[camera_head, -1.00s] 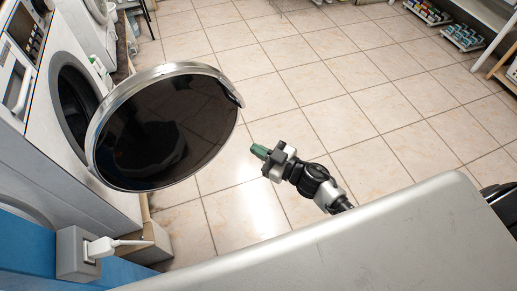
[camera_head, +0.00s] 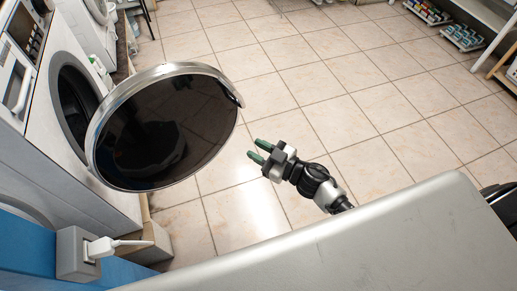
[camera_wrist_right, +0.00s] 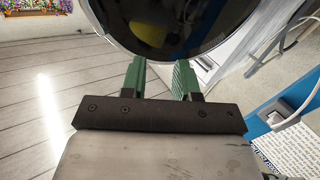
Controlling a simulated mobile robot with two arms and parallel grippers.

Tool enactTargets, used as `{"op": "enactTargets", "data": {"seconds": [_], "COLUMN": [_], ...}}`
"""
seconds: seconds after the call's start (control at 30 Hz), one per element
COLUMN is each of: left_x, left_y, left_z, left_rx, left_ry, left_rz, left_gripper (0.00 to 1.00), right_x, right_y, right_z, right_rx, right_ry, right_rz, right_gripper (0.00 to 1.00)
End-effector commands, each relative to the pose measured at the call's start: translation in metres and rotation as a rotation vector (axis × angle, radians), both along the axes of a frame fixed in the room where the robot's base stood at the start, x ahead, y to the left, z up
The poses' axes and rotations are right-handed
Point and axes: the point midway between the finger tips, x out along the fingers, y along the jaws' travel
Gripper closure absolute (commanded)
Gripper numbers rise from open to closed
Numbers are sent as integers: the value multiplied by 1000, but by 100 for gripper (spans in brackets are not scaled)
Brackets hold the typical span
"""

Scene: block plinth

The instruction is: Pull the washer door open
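The washer (camera_head: 58,130) stands at the left in the head view, with its dark drum opening (camera_head: 75,100) showing. Its round washer door (camera_head: 165,130), dark glass in a silver rim, stands swung well out from the opening. My right gripper (camera_head: 258,151) is to the right of the door, apart from its rim. Its two green fingers are spread with nothing between them. In the right wrist view the open fingers (camera_wrist_right: 160,78) point toward the door's lower edge (camera_wrist_right: 170,58). My left gripper is not in view.
A white plug and cable sit in a grey wall socket (camera_head: 75,254) on a blue surface at lower left. The tiled floor (camera_head: 330,90) right of the door is clear. Shelves with small goods (camera_head: 428,12) stand at the far right.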

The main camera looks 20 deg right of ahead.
Motion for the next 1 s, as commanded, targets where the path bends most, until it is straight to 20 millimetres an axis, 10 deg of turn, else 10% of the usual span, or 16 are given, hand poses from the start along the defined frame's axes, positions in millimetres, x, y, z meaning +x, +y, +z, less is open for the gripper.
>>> {"op": "enactTargets", "data": {"seconds": [1.0], "left_x": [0], "left_y": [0], "left_z": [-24], "left_rx": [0], "left_ry": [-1], "left_rz": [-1], "left_gripper": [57], "right_x": [-85], "right_y": [-67], "right_z": [0], "right_rx": [-1], "right_ry": [-1], "right_rz": [0], "right_gripper": [70]}}
